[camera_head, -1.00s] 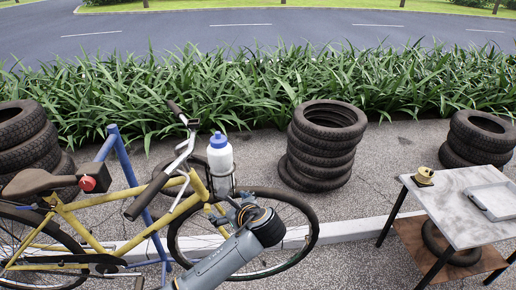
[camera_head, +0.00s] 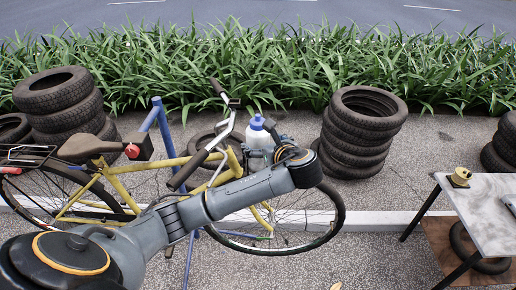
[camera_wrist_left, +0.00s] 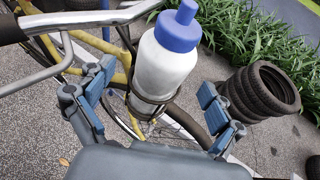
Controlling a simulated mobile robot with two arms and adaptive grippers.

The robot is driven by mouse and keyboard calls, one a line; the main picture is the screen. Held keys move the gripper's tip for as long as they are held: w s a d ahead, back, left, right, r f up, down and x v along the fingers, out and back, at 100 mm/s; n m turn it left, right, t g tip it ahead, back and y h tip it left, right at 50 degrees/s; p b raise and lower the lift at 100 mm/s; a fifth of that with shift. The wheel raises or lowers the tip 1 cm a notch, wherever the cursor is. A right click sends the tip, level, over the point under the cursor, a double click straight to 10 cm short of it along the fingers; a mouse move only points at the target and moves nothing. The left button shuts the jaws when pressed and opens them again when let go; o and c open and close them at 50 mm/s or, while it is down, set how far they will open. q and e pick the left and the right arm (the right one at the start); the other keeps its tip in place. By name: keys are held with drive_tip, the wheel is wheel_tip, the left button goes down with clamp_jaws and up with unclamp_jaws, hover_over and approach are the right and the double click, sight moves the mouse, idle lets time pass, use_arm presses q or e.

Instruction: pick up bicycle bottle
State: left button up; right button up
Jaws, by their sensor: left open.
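The bicycle bottle (camera_head: 258,136) is white with a blue cap. It stands upright in a wire holder at the front of the yellow bicycle (camera_head: 120,185). In the left wrist view the bottle (camera_wrist_left: 163,62) is large and lies between the two blue-padded fingers of my left gripper (camera_wrist_left: 155,100). The fingers are spread wide, with a clear gap on both sides of the bottle. In the head view my left arm crosses in front of the bicycle and hides the lower part of the bottle. The right gripper does not show.
The handlebar (camera_head: 204,160) runs close to the left of the bottle. A tire stack (camera_head: 358,135) stands to the right. A table (camera_head: 485,215) with a yellow item (camera_head: 460,177) is at the far right. Bushes (camera_head: 270,65) line the back.

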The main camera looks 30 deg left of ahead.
use_arm(q)
drive_tip(key=p+x, duration=0.2)
drive_tip(key=x, duration=0.3)
drive_tip(key=shift+w+r, duration=0.15)
drive_tip(key=shift+w, duration=0.05)
drive_tip(key=shift+d, duration=0.1)
drive_tip(key=shift+c, duration=1.4)
drive_tip(key=c, duration=0.7)
drive_tip(key=shift+r, duration=0.1)
drive_tip(key=c, duration=0.7)
